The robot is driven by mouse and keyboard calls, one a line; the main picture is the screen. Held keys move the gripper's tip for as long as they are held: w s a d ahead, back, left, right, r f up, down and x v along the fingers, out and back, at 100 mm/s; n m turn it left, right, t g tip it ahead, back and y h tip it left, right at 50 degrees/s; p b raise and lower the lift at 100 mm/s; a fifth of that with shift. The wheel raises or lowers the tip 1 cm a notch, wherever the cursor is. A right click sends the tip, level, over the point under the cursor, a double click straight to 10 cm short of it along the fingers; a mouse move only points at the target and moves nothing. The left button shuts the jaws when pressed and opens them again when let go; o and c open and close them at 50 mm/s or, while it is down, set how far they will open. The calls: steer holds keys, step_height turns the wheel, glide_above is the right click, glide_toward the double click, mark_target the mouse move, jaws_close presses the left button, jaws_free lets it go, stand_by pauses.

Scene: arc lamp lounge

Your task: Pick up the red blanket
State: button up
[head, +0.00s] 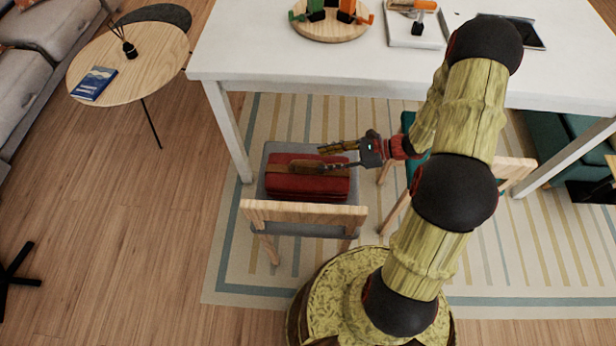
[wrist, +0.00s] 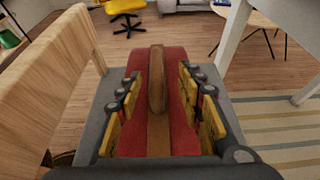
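The red blanket (head: 300,186) is a folded bundle with a brown strap (head: 285,170), lying on the grey seat of a wooden chair (head: 302,213). In the wrist view the blanket (wrist: 178,75) runs away from me, with a raised brown handle (wrist: 157,80) along its middle. My gripper (head: 321,158) is at the blanket's right end in the head view. In the wrist view my gripper (wrist: 160,100) is open, its yellow finger pads apart on either side of the strap line. The handle stands between them. I cannot tell whether the pads touch the blanket.
The chair's wooden backrest (wrist: 60,75) rises close on the left in the wrist view. A white table (head: 290,65) stands beyond the chair, its leg (head: 229,130) close by. A round wooden side table (head: 150,75) holds a blue book (head: 95,82). The floor at left is mostly clear.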

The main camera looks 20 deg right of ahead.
mark_target(315, 162)
steer(key=x, duration=0.1)
steer(key=b+x, duration=0.1)
steer(key=x, duration=0.1)
steer(key=b+x, duration=0.1)
steer(key=x, duration=0.1)
steer(key=shift+s+a+f, duration=0.15)
steer(key=shift+s+a, duration=0.1)
steer(key=shift+a, duration=0.1)
steer(key=shift+w+a+f, duration=0.15)
steer(key=shift+w+a, duration=0.15)
steer(key=shift+a, duration=0.2)
steer(key=shift+c, duration=0.9)
steer(key=c, duration=0.7)
jaws_close()
